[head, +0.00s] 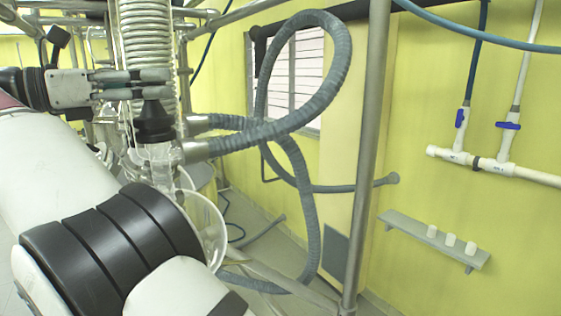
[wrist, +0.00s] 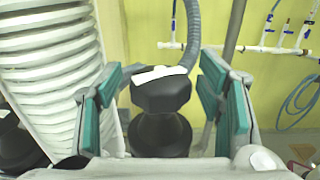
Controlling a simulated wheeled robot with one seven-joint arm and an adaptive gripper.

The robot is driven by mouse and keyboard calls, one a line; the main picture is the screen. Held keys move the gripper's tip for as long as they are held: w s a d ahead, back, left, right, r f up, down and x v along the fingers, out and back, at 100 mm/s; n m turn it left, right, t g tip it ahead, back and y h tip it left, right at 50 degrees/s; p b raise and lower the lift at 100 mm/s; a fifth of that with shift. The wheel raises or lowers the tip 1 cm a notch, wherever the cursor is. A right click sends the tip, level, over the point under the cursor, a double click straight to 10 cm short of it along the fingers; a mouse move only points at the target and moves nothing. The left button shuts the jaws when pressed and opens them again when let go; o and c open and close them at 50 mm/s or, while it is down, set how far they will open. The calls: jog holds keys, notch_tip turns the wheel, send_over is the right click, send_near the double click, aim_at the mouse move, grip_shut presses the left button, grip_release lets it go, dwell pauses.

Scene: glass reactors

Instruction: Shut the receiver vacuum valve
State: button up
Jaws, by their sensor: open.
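A black valve knob (wrist: 160,98) with a wide faceted head and a narrower neck stands in the middle of the wrist view. A white bar-like mark lies across its top. No label names it as the receiver vacuum valve. My gripper (wrist: 163,82) is open, its teal-padded fingers on either side of the knob, apparently with gaps to both. In the head view my gripper (head: 163,83) reaches in from the left, and a black cone-shaped valve part (head: 154,124) shows just below its fingers, on top of a glass fitting (head: 158,156). Contact cannot be told.
A ribbed coil column (head: 148,40) stands close behind my gripper; it fills the left of the wrist view. A grey corrugated hose (head: 340,75) loops to the right. A steel post (head: 371,150) stands right of it. White wall pipes with blue valves (head: 507,125) are far right.

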jog(key=shift+s+d+r+n+t+y+p, duration=0.1)
jog(key=shift+r+n+t+y+p, duration=0.05)
jog(key=shift+n+t+y+p, duration=0.5)
jog(key=shift+n+t+y+p, duration=0.3)
jog(key=shift+n+t+y, duration=0.15)
jog(key=shift+t, duration=0.3)
